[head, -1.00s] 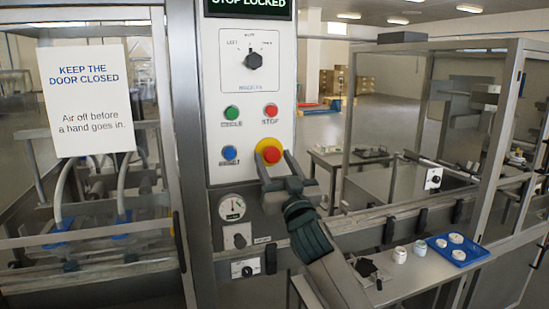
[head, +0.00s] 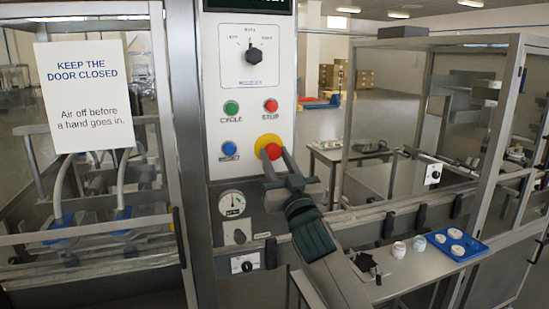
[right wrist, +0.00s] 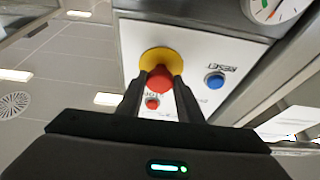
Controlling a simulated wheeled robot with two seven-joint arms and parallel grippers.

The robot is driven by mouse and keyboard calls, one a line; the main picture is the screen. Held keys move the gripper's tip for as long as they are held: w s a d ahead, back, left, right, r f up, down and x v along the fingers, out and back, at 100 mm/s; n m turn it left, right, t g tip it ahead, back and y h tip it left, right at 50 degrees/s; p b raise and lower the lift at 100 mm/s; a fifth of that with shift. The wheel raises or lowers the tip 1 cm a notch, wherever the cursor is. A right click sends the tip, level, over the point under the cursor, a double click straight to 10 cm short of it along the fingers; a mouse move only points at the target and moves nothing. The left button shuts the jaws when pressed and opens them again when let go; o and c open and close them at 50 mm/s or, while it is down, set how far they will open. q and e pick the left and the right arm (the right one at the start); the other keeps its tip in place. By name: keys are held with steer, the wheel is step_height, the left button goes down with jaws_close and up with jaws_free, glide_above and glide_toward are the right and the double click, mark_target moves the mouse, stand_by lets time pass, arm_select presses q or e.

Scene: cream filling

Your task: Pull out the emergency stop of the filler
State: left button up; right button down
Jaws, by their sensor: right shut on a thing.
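The emergency stop is a red mushroom head on a yellow round plate (head: 261,140), low on the filler's white control panel (head: 240,178). My right gripper (head: 274,154) has reached it from below right, and its two fingers are shut on the sides of the red head (head: 271,150). In the right wrist view the red head (right wrist: 160,80) sits between the fingertips, with the yellow plate (right wrist: 152,56) behind it. I cannot tell how far the head stands out from the plate. My left gripper is not in view.
The red stop button (head: 270,105), green cycle button (head: 231,108) and blue reset button (head: 228,149) are close by. A selector knob (head: 254,56) is above, a gauge (head: 231,204) below. A blue tray (head: 458,244) and jars stand on a shelf at right.

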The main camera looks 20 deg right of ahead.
steer(key=shift+f, duration=0.1)
steer(key=c, duration=1.3)
jaws_free()
steer(key=shift+s, duration=0.1)
steer(key=shift+o, duration=0.4)
steer(key=shift+s, duration=0.1)
